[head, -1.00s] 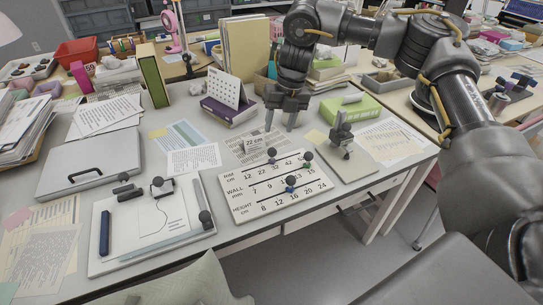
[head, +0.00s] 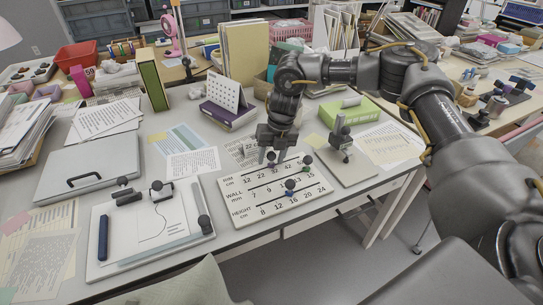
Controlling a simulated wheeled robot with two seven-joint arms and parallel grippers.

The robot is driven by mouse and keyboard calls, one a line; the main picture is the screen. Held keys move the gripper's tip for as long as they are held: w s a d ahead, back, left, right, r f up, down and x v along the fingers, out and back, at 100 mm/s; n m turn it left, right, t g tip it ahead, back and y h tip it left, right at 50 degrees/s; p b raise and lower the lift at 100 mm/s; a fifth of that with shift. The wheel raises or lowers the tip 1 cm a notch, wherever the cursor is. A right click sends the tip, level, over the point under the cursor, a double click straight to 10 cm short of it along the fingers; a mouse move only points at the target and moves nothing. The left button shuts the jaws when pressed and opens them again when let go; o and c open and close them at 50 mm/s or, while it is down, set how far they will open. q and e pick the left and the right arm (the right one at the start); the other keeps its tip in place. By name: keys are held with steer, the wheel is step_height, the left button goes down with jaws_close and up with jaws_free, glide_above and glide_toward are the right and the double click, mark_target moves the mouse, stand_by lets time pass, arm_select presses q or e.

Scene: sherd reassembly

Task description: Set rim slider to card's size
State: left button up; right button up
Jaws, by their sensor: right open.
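The white slider board (head: 235,213) lies on the desk with three scales, RIM, WALL and HEIGHT. The dark rim knob (head: 271,157) is on the top scale, left of its middle or near it; its exact mark is unclear. The wall knob (head: 307,160) is far right on its line, and the height knob (head: 290,185) is near the middle of the board. Contact cannot be told. My left gripper is out of view.
A grey stand (head: 341,135) on a plate is right of the board. A clipboard-like tray (head: 103,265) with paper and tools lies left. A purple book (head: 229,115) with a calendar and a green box (head: 350,110) stand behind. The desk's front edge is close.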

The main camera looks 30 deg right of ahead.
steer(key=shift+c, duration=0.3)
